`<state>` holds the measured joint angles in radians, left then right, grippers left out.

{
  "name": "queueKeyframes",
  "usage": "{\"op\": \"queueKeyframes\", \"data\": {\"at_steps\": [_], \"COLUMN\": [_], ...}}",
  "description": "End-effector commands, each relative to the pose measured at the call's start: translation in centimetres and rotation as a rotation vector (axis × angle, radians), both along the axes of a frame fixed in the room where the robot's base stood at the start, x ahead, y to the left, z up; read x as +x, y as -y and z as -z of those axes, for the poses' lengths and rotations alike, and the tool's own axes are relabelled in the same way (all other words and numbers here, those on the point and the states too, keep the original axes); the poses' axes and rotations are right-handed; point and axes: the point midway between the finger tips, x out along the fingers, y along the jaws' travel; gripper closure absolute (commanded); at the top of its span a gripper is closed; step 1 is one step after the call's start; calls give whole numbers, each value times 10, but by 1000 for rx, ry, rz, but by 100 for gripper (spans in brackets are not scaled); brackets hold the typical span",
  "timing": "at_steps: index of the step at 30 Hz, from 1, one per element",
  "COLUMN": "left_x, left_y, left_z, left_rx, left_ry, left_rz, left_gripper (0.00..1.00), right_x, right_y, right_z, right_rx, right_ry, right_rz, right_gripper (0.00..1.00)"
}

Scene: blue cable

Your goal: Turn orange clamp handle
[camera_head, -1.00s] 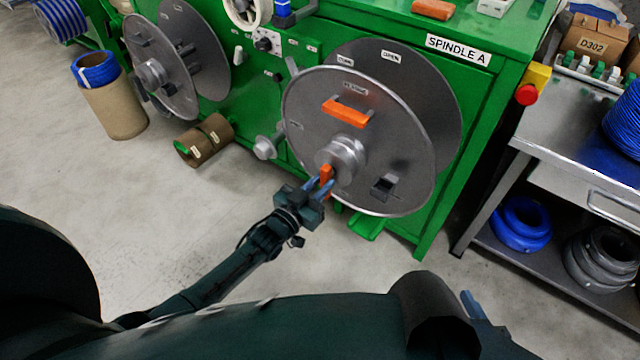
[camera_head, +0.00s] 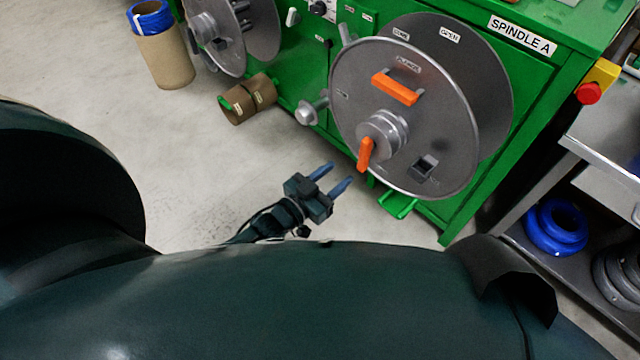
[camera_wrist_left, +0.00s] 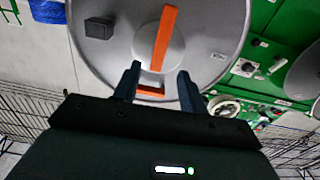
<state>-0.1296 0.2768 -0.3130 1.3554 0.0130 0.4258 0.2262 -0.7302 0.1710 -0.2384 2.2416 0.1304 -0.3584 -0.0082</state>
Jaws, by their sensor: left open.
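The orange clamp handle (camera_head: 366,154) sticks out at the front of the silver hub of the spindle's round metal flange, its free end pointing down. In the left wrist view the clamp handle (camera_wrist_left: 163,38) is a long orange bar ahead of the fingers. My left gripper (camera_head: 336,176) is open and empty, below and left of the handle and apart from it. Its two blue fingers (camera_wrist_left: 159,70) show spread in the wrist view, with nothing between them touching. My right gripper is not in view.
A fixed orange grip (camera_head: 396,89) sits higher on the flange (camera_head: 440,125). The green machine (camera_head: 545,75) stands behind it. A brown cardboard core (camera_head: 248,98) lies on the floor at left. A metal bench with blue cable coils (camera_head: 556,226) stands at right. Floor around my gripper is clear.

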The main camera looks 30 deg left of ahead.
Motion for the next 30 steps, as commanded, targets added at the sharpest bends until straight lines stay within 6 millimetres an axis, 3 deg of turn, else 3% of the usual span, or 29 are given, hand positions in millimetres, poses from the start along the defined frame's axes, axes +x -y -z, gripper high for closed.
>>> {"op": "queueKeyframes", "data": {"at_steps": [3,9,30], "left_x": [-23,-43,-46], "left_y": [-8,-16,-17], "left_z": [0,0,-7], "left_rx": [1,1,0], "left_ry": [-3,-1,0], "left_rz": [0,0,0], "left_gripper": [58,58,58], "right_x": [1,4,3], "right_y": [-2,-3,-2], "right_z": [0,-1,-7], "right_rx": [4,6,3], "right_ry": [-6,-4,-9], "right_rz": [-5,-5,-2], "right_gripper": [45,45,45]}}
